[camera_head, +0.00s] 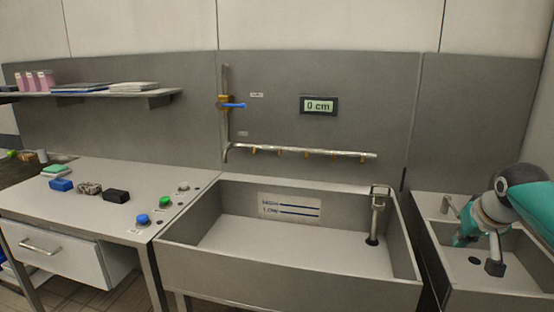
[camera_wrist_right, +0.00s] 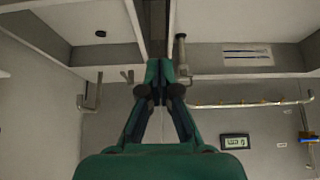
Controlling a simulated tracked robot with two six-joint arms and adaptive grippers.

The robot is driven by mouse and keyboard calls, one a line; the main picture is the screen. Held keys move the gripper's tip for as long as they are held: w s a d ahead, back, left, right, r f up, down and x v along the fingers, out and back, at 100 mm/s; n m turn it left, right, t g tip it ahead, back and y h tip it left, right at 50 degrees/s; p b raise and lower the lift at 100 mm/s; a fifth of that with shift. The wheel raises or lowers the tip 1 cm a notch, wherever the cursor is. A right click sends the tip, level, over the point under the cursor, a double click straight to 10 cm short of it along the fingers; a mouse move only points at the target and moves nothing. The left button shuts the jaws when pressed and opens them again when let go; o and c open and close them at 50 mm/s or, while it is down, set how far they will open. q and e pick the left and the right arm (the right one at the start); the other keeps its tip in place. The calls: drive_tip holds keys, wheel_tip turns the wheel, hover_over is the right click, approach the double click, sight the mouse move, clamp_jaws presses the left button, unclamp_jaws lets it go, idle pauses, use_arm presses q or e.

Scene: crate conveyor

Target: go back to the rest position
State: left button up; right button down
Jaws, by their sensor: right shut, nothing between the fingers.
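My right gripper (camera_head: 463,238) is at the far right of the head view, in front of or over the smaller right-hand basin. In the right wrist view its teal fingers (camera_wrist_right: 162,72) meet at their tips, shut and empty. My left gripper does not show in either view.
A large sink (camera_head: 290,262) with a standpipe (camera_head: 377,212) stands in the middle, beside the smaller basin (camera_head: 500,298). A pipe with nozzles (camera_head: 305,152), a blue-handled valve (camera_head: 233,105) and a "0 cm" display (camera_head: 318,105) are on the back wall. The left counter (camera_head: 95,215) holds blocks and buttons.

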drive_tip(key=s+a+f+n+g+y+p, duration=0.1)
drive_tip(key=s+a+f+g, duration=0.3)
drive_tip(key=f, duration=0.7)
drive_tip(key=s+a+f+g+y+p, duration=0.1)
drive_tip(key=s+a+f, duration=0.2)
drive_tip(key=a+f, duration=0.55)
drive_tip(key=s+a+f+n+g+y+p, duration=0.1)
drive_tip(key=s+a+f+g, duration=0.15)
drive_tip(key=f, duration=1.05)
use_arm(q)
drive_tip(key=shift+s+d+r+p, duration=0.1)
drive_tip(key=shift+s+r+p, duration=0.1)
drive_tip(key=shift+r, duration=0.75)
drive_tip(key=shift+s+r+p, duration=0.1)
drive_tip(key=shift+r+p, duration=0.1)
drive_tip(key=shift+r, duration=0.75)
use_arm(e)
drive_tip(key=s+a+f+y, duration=0.1)
drive_tip(key=s+a+f, duration=0.2)
drive_tip(key=s, duration=0.4)
drive_tip(key=s+a+f+m+t, duration=0.1)
drive_tip(key=s+a+f, duration=0.3)
drive_tip(key=s, duration=0.3)
drive_tip(key=s+a+f+y, duration=0.1)
drive_tip(key=s+a+f, duration=0.3)
drive_tip(key=s, duration=0.3)
drive_tip(key=shift+a+f+y, duration=0.2)
drive_tip(key=shift+a+y, duration=0.1)
drive_tip(key=shift+a, duration=0.4)
